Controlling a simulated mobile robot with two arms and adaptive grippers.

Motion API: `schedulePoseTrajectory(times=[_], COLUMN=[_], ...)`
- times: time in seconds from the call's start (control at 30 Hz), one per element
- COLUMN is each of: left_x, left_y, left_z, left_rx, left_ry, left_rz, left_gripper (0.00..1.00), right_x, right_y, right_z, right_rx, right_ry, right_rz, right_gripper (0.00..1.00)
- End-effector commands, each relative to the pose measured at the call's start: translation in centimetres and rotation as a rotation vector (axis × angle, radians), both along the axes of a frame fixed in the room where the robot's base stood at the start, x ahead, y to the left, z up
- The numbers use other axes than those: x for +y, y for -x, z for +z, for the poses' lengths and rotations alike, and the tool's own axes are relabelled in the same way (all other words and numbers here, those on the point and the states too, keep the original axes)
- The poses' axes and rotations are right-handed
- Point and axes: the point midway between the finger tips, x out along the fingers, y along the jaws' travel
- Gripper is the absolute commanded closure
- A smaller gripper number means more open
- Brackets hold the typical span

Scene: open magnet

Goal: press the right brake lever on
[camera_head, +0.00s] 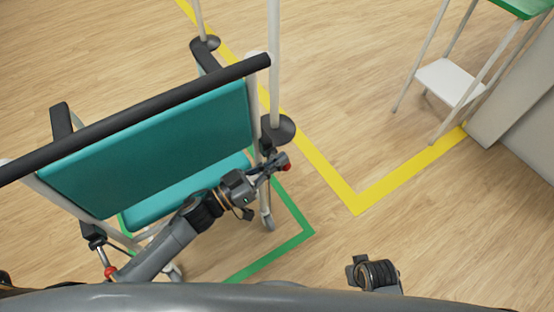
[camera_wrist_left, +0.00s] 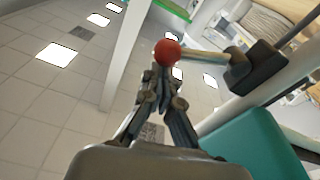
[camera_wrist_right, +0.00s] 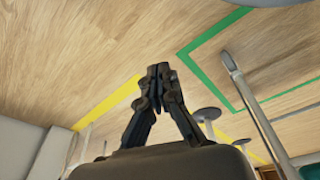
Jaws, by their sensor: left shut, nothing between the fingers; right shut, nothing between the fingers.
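A wheelchair with a teal backrest (camera_head: 150,145) and black push bar stands at the left of the head view. The right brake lever's red knob (camera_head: 287,168) is by the chair's right side. My left gripper (camera_head: 274,163) is at that knob, its fingers shut and empty. In the left wrist view the red knob (camera_wrist_left: 167,52) appears just beyond the closed fingertips (camera_wrist_left: 160,72), on a pale rod; I cannot tell if they touch. Another red knob (camera_head: 110,272) is at the chair's left side. My right gripper (camera_wrist_right: 158,72) is shut and empty, away from the chair.
A yellow floor line (camera_head: 357,203) and a green floor line (camera_head: 300,232) run beside the chair. A white step stool (camera_head: 450,82) with a green top stands at upper right, by a grey block (camera_head: 508,112). Wooden floor between chair and stool is clear, apart from pale poles.

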Motion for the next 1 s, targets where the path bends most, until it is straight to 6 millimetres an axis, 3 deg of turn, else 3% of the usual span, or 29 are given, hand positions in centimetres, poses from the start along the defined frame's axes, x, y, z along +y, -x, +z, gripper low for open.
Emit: schedulePoseTrajectory(times=[0.7,1.0], left_x=[-0.5,-0.9], left_y=[0.7,1.3], left_z=[-1.4,-3.4], left_rx=[-0.144,-0.342], left_ry=[-0.107,-0.25], left_rz=[-0.001,-0.001], left_gripper=[1.0,1.0], right_x=[0.1,0.0], right_y=[-0.2,-1.0], right_z=[1.3,4.8], right_rx=[-0.002,-0.028], right_ry=[-0.002,-0.001], right_rz=[-0.002,-0.005], right_gripper=[1.0,1.0])
